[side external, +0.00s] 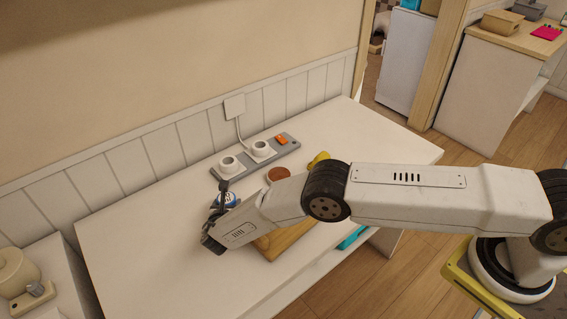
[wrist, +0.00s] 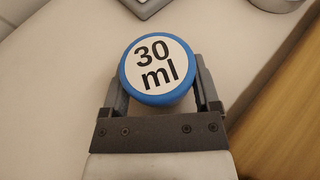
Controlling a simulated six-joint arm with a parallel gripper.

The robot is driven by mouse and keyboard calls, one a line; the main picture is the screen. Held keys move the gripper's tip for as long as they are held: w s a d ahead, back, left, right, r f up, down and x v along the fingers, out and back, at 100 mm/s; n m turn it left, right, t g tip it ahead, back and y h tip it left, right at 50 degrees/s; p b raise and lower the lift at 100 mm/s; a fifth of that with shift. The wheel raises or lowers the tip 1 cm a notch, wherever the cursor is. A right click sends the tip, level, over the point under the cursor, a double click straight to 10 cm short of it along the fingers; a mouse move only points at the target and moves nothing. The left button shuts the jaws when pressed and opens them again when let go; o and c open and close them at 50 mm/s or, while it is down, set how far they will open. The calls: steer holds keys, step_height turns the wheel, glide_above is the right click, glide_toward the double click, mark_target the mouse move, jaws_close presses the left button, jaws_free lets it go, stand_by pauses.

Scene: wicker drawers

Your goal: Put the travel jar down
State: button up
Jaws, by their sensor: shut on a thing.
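The travel jar (wrist: 158,69) has a blue rim and a white lid marked "30 ml". In the wrist view it sits between the two fingers of my gripper (wrist: 161,88), which is shut on it. In the side view a small part of the jar's blue and white top (side external: 230,198) shows beside my gripper (side external: 214,216), over the white table's left half. My gripper and wrist hide most of the jar there. I cannot tell whether the jar's base touches the table.
The white table (side external: 130,235) is clear to the left. A grey strip (side external: 288,153) with two white round pieces and an orange piece lies along the wall. A wooden block (side external: 268,247), a brown round thing (side external: 277,174) and a yellow thing (side external: 319,158) are near my arm.

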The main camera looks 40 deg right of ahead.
steer(key=shift+f, duration=0.1)
steer(key=o, duration=1.1)
steer(key=shift+v, duration=0.9)
steer(key=shift+s+a+r, duration=0.4)
steer(key=shift+s+r, duration=0.1)
steer(key=shift+r, duration=0.1)
step_height(320, 180, up, 5)
steer(key=shift+f, duration=0.2)
steer(key=shift+r, duration=0.95)
steer(key=shift+d, duration=0.15)
